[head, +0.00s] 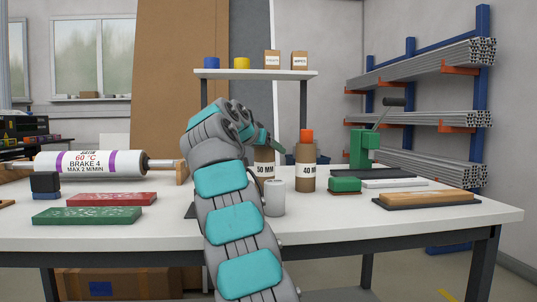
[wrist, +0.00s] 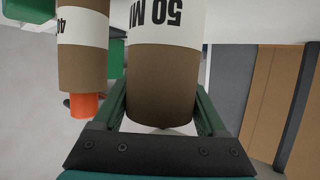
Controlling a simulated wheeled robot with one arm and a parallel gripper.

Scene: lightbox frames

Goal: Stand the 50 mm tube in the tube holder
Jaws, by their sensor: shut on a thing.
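The 50 mm tube (head: 264,168) is brown with a white label and looks upright behind my arm in the head view. In the wrist view the tube (wrist: 163,80) fills the middle, between the two green fingers of my gripper (wrist: 160,98). My gripper is shut on it. Its lower end is hidden in the head view, so I cannot tell whether it touches the table. I cannot make out the tube holder for certain; a dark edge (head: 190,211) shows left of my arm, mostly hidden.
The 40 mm tube (head: 306,172), with an orange top, stands close to the right. A grey cylinder (head: 275,198) stands in front. A green block (head: 345,184) and a green press (head: 362,150) are further right. Red (head: 112,199) and green (head: 87,215) plates lie left.

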